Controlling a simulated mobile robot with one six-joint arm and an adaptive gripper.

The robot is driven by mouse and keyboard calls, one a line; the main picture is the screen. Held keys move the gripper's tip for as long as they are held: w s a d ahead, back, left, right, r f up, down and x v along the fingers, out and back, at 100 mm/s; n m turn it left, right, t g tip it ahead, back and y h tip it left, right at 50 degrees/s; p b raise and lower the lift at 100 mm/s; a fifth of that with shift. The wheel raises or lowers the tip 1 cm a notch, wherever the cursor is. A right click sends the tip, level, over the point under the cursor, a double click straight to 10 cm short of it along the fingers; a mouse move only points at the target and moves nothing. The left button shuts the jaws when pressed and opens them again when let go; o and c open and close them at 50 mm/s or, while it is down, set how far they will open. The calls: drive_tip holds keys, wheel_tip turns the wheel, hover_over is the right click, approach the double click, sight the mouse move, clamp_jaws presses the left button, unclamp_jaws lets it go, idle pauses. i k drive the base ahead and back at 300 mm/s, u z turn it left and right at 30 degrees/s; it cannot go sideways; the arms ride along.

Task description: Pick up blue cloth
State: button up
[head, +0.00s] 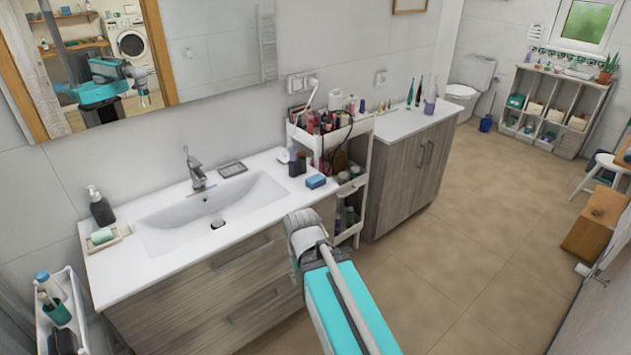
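A small blue block-shaped item (316,181), which looks like a folded blue cloth, lies on the right end of the white sink counter, close to the cart. I cannot tell for certain that it is cloth. My turquoise and grey arm reaches up from the bottom of the head view, and its grey joint stands in front of the cabinet, below the blue item. My gripper is not seen directly.
The sink counter (130,270) holds a faucet (194,168), a soap bottle (100,207) and a dark dish (232,169). A cosmetics cart (355,205), crowded with bottles, stands right of the blue item. The floor (480,240) at right is open.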

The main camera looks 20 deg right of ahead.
sight(317, 180)
drive_tip(key=u, duration=0.05)
drive_tip(key=i, duration=1)
drive_tip(key=z, duration=0.05)
